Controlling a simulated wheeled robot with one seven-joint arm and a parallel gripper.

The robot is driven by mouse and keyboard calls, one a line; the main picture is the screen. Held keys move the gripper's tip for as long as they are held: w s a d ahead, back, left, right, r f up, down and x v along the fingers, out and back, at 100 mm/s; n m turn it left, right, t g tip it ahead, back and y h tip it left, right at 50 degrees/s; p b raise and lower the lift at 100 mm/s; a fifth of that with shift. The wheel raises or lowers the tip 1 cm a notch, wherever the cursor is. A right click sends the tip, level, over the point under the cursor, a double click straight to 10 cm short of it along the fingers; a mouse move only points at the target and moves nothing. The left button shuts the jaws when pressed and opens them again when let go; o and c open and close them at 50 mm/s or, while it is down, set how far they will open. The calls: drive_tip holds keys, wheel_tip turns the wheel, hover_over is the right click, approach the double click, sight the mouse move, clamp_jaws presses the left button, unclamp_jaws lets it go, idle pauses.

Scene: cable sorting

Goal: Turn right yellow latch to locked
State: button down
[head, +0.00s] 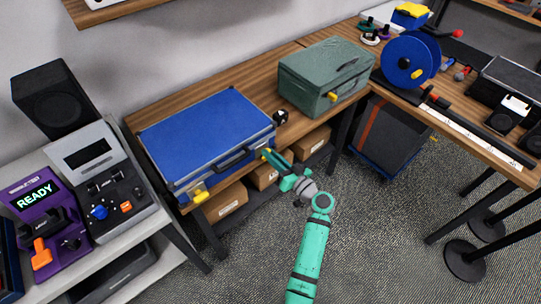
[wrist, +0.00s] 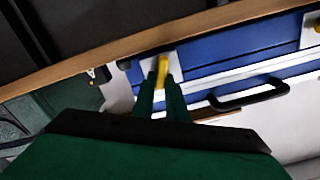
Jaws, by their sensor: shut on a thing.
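A closed blue case (head: 205,135) lies on the wooden table, its front with a black handle (head: 236,160) facing me. The right yellow latch (head: 265,153) is on its front near the right corner. The left yellow latch (head: 200,196) is near the left corner. My gripper (head: 270,157) reaches the right latch from the front. In the wrist view its green fingers (wrist: 162,92) are shut on the yellow latch (wrist: 162,67), which stands over a pale plate (wrist: 150,62). The fingertips partly hide the latch.
A green case (head: 325,75) with its own yellow latch stands farther right on the table. A small black object (head: 281,117) sits between the cases. Cardboard boxes (head: 225,203) are on the shelf below. The floor in front is clear.

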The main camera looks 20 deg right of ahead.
drive_tip(key=m, duration=0.8)
drive_tip(key=f+m, duration=0.1)
drive_tip(key=m, duration=0.3)
drive_tip(key=shift+w+d+f+m, duration=0.1)
drive_tip(key=shift+d+m, duration=0.2)
drive_tip(key=shift+d, duration=0.1)
idle(0.3)
drive_tip(key=c, duration=1.8)
unclamp_jaws()
drive_tip(key=shift+o, duration=0.2)
drive_tip(key=v, duration=1)
drive_tip(key=shift+s, duration=0.4)
drive_tip(key=shift+d, duration=0.1)
